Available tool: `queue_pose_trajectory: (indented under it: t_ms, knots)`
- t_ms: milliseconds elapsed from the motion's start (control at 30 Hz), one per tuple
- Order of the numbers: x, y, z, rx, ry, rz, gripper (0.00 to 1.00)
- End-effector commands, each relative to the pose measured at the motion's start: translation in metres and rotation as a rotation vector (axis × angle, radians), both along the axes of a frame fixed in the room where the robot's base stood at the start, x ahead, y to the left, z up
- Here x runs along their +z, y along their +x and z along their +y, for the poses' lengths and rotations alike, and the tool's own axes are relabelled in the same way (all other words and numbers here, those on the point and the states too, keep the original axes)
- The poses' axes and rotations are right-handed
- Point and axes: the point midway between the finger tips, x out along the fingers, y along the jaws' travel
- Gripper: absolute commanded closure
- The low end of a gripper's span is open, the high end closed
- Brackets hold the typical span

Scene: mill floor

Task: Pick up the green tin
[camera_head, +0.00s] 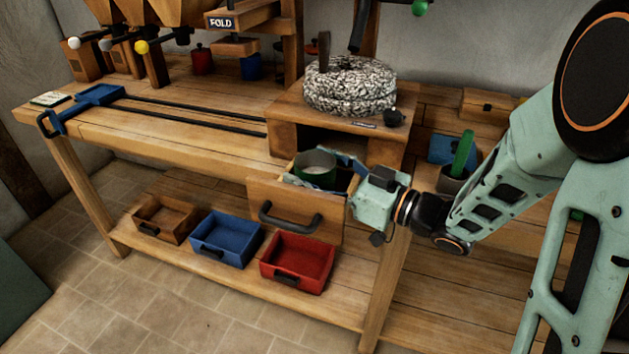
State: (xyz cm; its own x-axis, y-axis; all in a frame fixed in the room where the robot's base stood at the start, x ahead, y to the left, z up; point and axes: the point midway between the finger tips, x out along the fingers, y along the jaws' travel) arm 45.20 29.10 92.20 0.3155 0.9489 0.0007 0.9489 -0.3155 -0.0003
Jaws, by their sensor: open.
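The green tin (314,176), with a pale top, stands in the open wooden drawer (287,208) under the millstone block. My gripper (328,172) reaches in from the right, low over the drawer. Its jaws are open, and its fingers are close around the tin's right and back sides. I cannot tell whether they touch it. The drawer front hides the tin's lower part.
A grey speckled millstone (350,85) sits above the drawer. The drawer's dark handle (290,219) juts forward. A brown tray (165,219), a blue tray (226,239) and a red tray (298,263) stand on the lower shelf. A pot (455,181) stands behind my arm.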

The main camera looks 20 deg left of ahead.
Motion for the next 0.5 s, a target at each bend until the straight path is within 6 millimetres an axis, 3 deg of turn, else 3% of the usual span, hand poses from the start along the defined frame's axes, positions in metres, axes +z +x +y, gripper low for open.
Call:
queue_pose_trajectory:
  t_ms: [300, 500]
  knots:
    - [0.000, 0.016, 0.041, 0.001, 0.000, -0.001, 0.32]
    - [0.001, 0.019, 0.045, -0.002, -0.001, 0.000, 0.32]
